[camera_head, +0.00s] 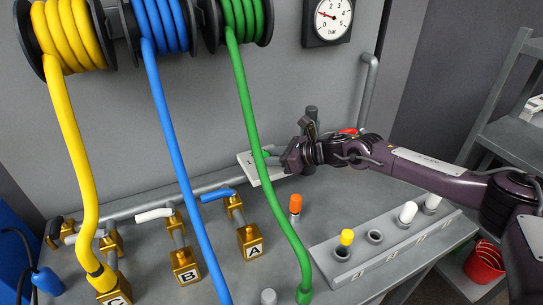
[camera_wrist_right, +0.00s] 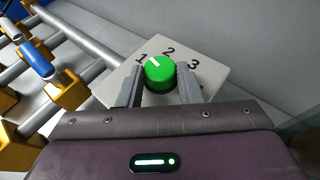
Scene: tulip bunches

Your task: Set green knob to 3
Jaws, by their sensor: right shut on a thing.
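The green knob (camera_wrist_right: 160,73) sits on a white plate (camera_wrist_right: 213,82) marked 1, 2 and 3 in the right wrist view. Its white mark points up and left, between the 1 and the 2 and closer to the 1. My right gripper (camera_wrist_right: 161,86) is shut on the knob, one grey finger on each side. In the head view my right gripper (camera_head: 288,160) is at the white plate (camera_head: 258,172) and hides the knob there. My left gripper is not in view.
The green hose (camera_head: 262,150) hangs down in front of the plate, close to my right gripper. Brass valves labelled A (camera_head: 250,243), B (camera_head: 186,267) and C stand to the left. A grey rack (camera_head: 385,250) with coloured plugs is in front right. A gauge (camera_head: 328,18) hangs above.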

